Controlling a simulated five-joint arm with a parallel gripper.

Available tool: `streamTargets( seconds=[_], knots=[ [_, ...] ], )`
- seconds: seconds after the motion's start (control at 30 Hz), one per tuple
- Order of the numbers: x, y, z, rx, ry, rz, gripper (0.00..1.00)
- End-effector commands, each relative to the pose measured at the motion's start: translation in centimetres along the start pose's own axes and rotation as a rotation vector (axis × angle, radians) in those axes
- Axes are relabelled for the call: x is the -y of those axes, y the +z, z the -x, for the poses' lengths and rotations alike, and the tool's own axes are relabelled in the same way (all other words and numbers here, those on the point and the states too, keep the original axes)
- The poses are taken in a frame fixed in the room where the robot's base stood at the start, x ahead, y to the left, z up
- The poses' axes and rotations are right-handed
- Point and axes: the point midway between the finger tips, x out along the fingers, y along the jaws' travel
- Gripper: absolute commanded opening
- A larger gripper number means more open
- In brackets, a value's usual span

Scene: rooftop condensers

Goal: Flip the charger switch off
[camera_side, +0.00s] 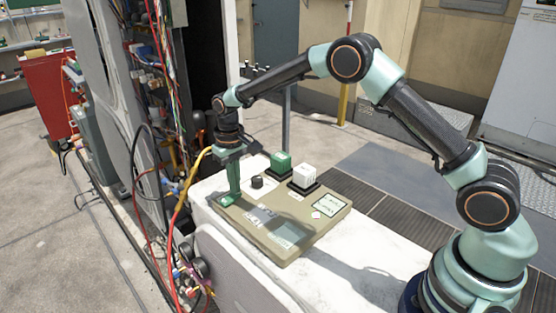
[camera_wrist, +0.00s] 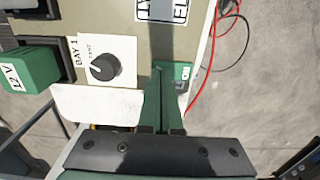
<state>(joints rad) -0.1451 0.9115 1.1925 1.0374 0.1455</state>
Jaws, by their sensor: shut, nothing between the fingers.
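My gripper (camera_side: 233,183) is shut and empty, pointing down at the far left corner of the tan panel (camera_side: 300,238). In the wrist view my closed green fingers (camera_wrist: 158,75) reach the panel's edge, beside a small green-and-white fitting (camera_wrist: 182,73). The fingers partly hide this fitting, and I cannot tell whether it is the charger switch or which way it is set. I cannot tell if the fingertips touch it. A black knob (camera_wrist: 104,67) on a white plate marked BAY 1 is to the left of the fingers; it also shows in the side view (camera_side: 257,182).
A green block (camera_side: 280,162) marked 12 V and a white block (camera_side: 303,176) stand in black sockets along the panel's back. The panel lies on a white surface (camera_side: 365,275). An open cabinet with loose wires (camera_side: 165,75) and a yellow cable (camera_side: 181,205) are close on the left.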

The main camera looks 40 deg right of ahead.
Motion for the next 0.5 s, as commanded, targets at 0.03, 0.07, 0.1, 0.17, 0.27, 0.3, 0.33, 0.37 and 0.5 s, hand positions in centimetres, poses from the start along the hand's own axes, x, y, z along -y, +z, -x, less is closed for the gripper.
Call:
streamTargets(
  seconds=[0.03,0.07,0.1,0.17,0.27,0.3,0.33,0.37,0.5],
  knots=[
    [0.0,0.01,-0.1,0.0,0.0,0.0,0.0],
    [0.0,0.01,-0.14,0.0,0.0,0.0,0.0],
    [0.0,0.01,-0.19,0.0,0.0,0.0,0.0],
    [0.0,0.01,-0.27,0.0,0.0,0.0,0.0],
    [0.01,0.01,-0.41,0.0,0.0,0.0,0.0],
    [0.01,0.01,-0.46,0.0,0.0,0.0,0.0],
    [0.01,0.01,-0.5,0.0,0.0,0.0,0.0],
    [0.01,0.02,-0.54,0.0,0.0,0.0,0.0],
    [0.02,0.01,-0.48,0.0,0.0,0.0,0.0]
  ],
)
